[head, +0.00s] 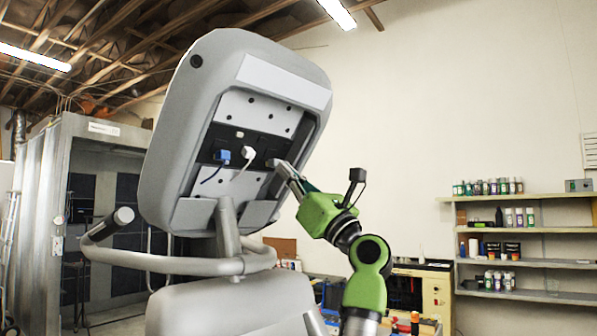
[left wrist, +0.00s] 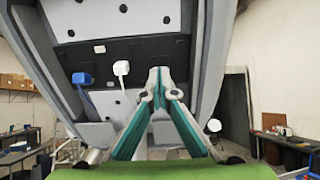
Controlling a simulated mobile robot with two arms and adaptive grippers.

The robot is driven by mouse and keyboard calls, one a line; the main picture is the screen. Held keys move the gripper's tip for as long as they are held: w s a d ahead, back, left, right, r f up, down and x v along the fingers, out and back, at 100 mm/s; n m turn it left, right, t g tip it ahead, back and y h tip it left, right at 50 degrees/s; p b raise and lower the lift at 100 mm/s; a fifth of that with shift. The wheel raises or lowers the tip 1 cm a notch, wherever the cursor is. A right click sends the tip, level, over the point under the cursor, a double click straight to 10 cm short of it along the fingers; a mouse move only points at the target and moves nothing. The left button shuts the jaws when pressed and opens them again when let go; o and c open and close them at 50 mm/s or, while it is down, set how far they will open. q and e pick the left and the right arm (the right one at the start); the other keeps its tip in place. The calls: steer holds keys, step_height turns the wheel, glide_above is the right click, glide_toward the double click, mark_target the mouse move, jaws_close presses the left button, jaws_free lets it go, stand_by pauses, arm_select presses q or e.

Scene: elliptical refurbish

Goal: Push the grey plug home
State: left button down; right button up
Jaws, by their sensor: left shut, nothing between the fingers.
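The grey elliptical machine's console (head: 262,79) is tilted, with its back panel open to view. A blue plug (head: 222,155) and a white plug (head: 248,153) sit in the dark socket strip (head: 237,142), each with a cord hanging down; the blue plug (left wrist: 82,79) and white plug (left wrist: 121,68) also show in the left wrist view. My left gripper (head: 279,166) is shut, its tips at the strip to the right of the white plug; it also shows in the left wrist view (left wrist: 158,75). I cannot make out a grey plug; the fingertips cover that spot. My right gripper is not in view.
The machine's handlebar (head: 170,262) and upright post (head: 228,228) stand below the console. Shelves with bottles (head: 520,262) are at the right wall. A workbench (head: 425,285) is behind my arm.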

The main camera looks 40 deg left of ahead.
arm_select(q)
steer(key=shift+a+r, duration=0.25)
steer(key=shift+a, duration=0.1)
